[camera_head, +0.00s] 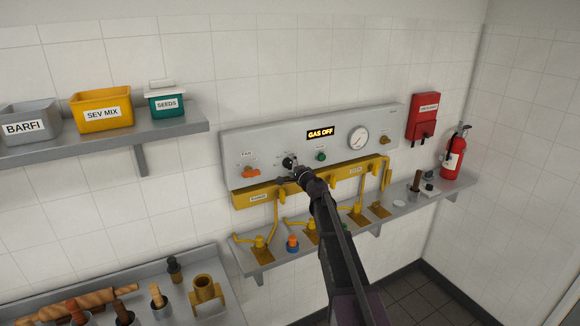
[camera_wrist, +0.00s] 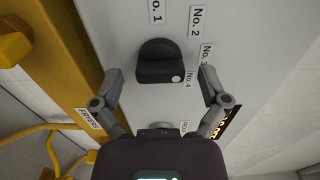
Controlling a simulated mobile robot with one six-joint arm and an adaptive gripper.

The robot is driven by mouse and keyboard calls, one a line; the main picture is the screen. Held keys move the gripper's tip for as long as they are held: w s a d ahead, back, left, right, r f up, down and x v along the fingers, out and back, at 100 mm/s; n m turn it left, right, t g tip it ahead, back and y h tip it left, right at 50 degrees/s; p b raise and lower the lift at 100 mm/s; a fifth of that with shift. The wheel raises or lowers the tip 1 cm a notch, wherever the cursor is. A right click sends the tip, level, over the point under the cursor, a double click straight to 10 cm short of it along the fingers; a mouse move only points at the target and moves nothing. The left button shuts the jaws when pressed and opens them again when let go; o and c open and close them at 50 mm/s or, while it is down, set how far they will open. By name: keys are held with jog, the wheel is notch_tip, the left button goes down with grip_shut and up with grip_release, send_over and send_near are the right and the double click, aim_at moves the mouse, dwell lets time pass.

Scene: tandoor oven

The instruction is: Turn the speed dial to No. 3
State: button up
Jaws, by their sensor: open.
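The black speed dial (camera_head: 289,161) is on the left half of the grey wall panel (camera_head: 240,143). In the wrist view the dial (camera_wrist: 160,62) fills the upper middle. Labels No. 1, No. 2, No. 3 and No. 4 curve around it, and its white dot lies beside No. 4. My gripper (camera_wrist: 160,74) is open, with one finger on each side of the dial and gaps between. Whether the fingertips reach its depth is unclear. In the head view my gripper (camera_head: 302,173) is at the dial and partly covers its lower side.
A yellow pipe rail (camera_head: 268,189) runs close under the dial. An orange fan knob (camera_head: 251,172), a green knob (camera_head: 321,156) and a round gauge (camera_head: 358,138) share the panel. A shelf (camera_head: 262,265) with yellow valves lies below my arm.

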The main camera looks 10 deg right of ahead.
jog(key=v, duration=1.1)
jog(key=shift+s, duration=0.1)
jog(key=s+a+f+n+g+y+b, duration=0.1)
jog(key=s+a+f+n+g, duration=0.4)
jog(key=s+f, duration=0.2)
jog(key=s+a+f+n+g+y+b, duration=0.1)
jog(key=s+a+f+n+g+b, duration=0.1)
jog(key=s+a+f+n+g, duration=0.45)
jog(key=s+d+f+n+g+h, duration=0.1)
jog(key=s+d+f+g+h, duration=0.1)
jog(key=s, duration=0.5)
jog(key=s+d+f+n+g+h+b, duration=0.1)
jog(key=s+d+f+h, duration=0.2)
jog(key=s+f, duration=0.2)
jog(key=s+d+f+n+g+h+b, duration=0.1)
jog(key=s+d+f+g+h, duration=0.1)
jog(key=s, duration=0.7)
jog(key=shift+d+f+g+h, duration=0.3)
jog(key=shift+d+f+g, duration=0.1)
jog(key=shift+f, duration=0.35)
dwell(1.7)
